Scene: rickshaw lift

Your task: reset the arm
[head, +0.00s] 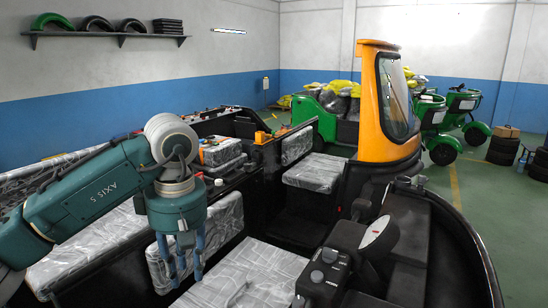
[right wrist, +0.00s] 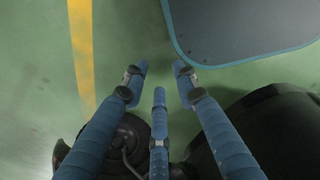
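My right gripper (right wrist: 159,78) shows in the right wrist view. Its three blue fingers are spread and empty above the green floor. The right arm does not show in the head view.
A dark rickshaw body with wrapped seats (head: 314,172) fills the middle. An orange cab (head: 375,110) and green vehicles (head: 432,112) stand behind. In the right wrist view, a dark rounded panel (right wrist: 250,25) lies ahead and a yellow line (right wrist: 82,50) crosses the floor.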

